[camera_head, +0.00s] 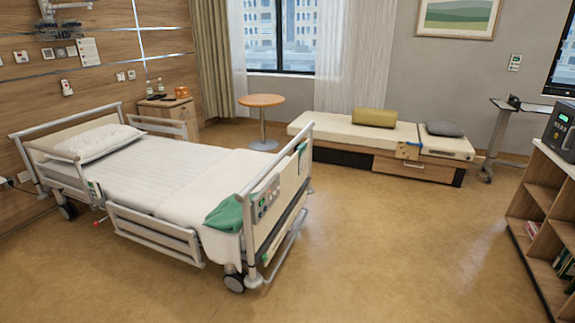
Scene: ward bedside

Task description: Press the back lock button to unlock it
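The hospital bed (150,180) stands at the left with its head end toward the wooden wall. A control panel (265,202) with small buttons is on the outer face of its footboard (290,195). Red and green marks show on the panel, but it is too small to tell which button is the back lock button or whether it is locked. A green cloth (228,212) lies over the mattress corner beside the footboard. My gripper is not in view.
The floor (380,250) in front of and right of the bed is clear. A round table (262,101) and a bench (350,135) stand at the back. A wooden shelf (541,197) stands at the right edge. A bedside cabinet (183,115) is behind the bed.

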